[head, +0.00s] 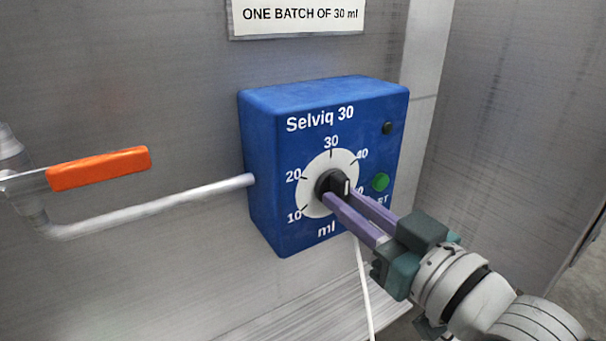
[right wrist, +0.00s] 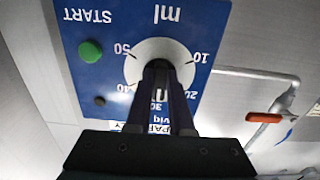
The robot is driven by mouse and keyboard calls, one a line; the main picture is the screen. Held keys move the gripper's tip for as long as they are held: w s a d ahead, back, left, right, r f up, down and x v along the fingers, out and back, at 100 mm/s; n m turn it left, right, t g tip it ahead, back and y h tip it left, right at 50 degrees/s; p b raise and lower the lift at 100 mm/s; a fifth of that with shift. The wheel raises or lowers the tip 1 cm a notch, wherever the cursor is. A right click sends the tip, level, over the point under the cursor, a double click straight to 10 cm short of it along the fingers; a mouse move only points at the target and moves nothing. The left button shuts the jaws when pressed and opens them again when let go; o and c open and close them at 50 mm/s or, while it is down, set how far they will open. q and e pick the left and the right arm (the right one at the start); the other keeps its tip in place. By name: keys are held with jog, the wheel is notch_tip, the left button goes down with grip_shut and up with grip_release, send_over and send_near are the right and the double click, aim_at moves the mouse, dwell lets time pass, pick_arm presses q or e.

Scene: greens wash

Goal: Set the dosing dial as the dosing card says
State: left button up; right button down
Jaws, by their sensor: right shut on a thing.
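The blue dosing box (head: 262,150), marked Selviq 30, hangs on the metal wall. Its white dial plate (head: 314,170) has numbers from 10 to 50 in ml, with 30 at the top. The black knob (head: 328,183) bears a short white mark towards its right side; which number it points to I cannot tell. My right gripper (head: 341,200) is shut on the knob from the lower right, hiding part of the 50. In the right wrist view the fingers (right wrist: 160,70) cover the knob. The card (head: 297,16) above reads "ONE BATCH OF 30 ml"; its top is cut off. My left gripper is not in view.
A green START button (head: 380,182) sits right of the dial, with a small dark round part (head: 387,128) above it. A pipe (head: 150,209) enters the box from the left, near an orange lever (head: 98,168). A white cable (head: 363,285) hangs below.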

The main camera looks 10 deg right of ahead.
dwell(0.5)
jog(key=c, duration=0.8)
grip_release()
jog(key=shift+s, duration=0.15)
jog(key=v, duration=0.9)
jog(key=shift+s+d, duration=0.15)
jog(key=shift+s, duration=0.15)
